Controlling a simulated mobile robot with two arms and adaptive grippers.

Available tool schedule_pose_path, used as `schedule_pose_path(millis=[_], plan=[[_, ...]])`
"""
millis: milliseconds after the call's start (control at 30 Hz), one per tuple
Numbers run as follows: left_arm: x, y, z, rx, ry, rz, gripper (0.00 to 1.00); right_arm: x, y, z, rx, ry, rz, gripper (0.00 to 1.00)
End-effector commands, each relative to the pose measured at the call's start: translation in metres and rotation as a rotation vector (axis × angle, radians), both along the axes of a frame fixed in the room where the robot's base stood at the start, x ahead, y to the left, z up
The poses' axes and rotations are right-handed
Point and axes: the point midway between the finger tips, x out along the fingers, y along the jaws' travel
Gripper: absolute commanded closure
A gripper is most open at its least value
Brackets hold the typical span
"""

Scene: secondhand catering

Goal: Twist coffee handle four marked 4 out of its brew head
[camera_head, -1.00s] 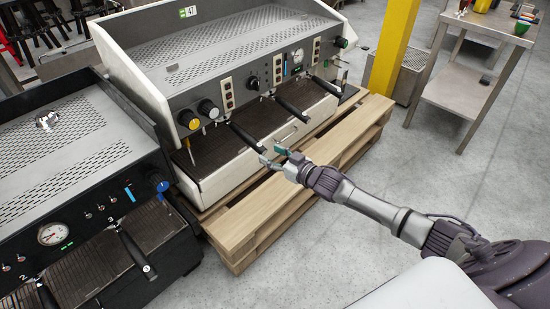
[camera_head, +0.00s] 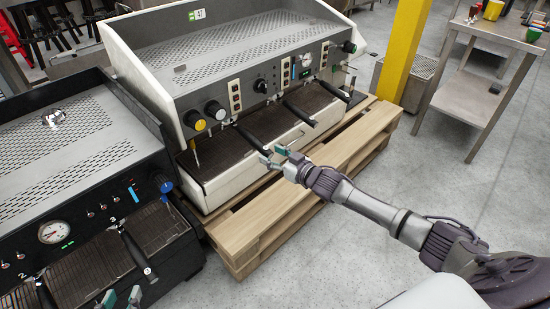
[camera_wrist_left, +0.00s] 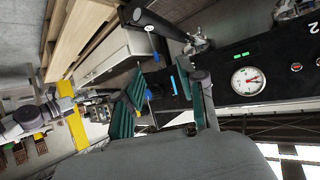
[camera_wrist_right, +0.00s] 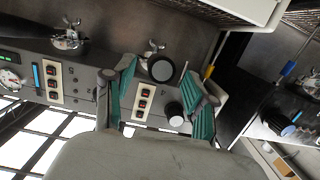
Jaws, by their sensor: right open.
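The cream and grey coffee machine (camera_head: 150,45) has three black handles; the nearest one (camera_head: 251,138) sticks out toward me. I cannot read a 4 on any handle. My right gripper (camera_head: 273,155) is open around or just beyond this handle's end; in the right wrist view its round black end (camera_wrist_right: 161,68) shows between the teal fingers (camera_wrist_right: 163,98). Contact cannot be told. My left gripper (camera_head: 122,299) shows only its fingertips at the bottom edge, near the black machine; in the left wrist view its fingers (camera_wrist_left: 164,100) are spread and empty.
A black coffee machine (camera_head: 60,150) marked 2 and 3 stands at the left, with a handle (camera_head: 135,252) sticking out. The cream machine sits on a wooden pallet (camera_head: 250,225). A yellow post (camera_head: 402,50) and steel table (camera_head: 470,95) stand at the right. The floor in front is clear.

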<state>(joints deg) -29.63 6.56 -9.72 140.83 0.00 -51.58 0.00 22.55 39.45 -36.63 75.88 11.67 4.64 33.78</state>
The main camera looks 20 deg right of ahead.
Motion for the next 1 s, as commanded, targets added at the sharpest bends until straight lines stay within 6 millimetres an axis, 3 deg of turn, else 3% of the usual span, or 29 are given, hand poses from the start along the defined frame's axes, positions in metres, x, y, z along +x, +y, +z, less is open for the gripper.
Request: schedule_pose_path(millis=[500, 1000], plan=[[0.024, -0.012, 0.036, -0.057, -0.242, -0.016, 0.60, 0.012, 0.005, -0.002, 0.000, -0.001, 0.000, 0.44], [0.036, -0.022, 0.079, -0.119, -0.490, -0.032, 0.60, 0.024, 0.009, -0.004, 0.000, 0.000, 0.000, 0.44]])
